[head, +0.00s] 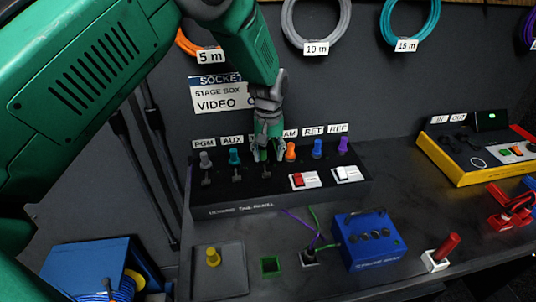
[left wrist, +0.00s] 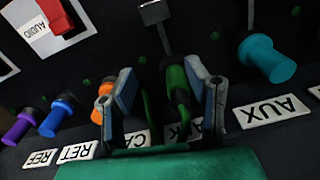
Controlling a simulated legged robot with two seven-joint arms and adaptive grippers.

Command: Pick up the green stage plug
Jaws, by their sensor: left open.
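The green stage plug (left wrist: 177,85) stands in the black panel (head: 215,194), in the row between the teal plug (head: 235,156) and the orange plug (head: 291,150). My left gripper (left wrist: 160,78) is open, with its two fingers on either side of the green plug. The plug sits nearer the right finger in the left wrist view; I cannot tell whether they touch. In the head view my left gripper (head: 270,147) comes down from above onto the row and largely hides the green plug and its label. My right gripper is not in view.
Blue (head: 317,149) and purple (head: 342,145) plugs stand to the right, a grey plug (head: 205,160) at the left end. Red (head: 302,180) and white (head: 346,174) switches sit in front.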

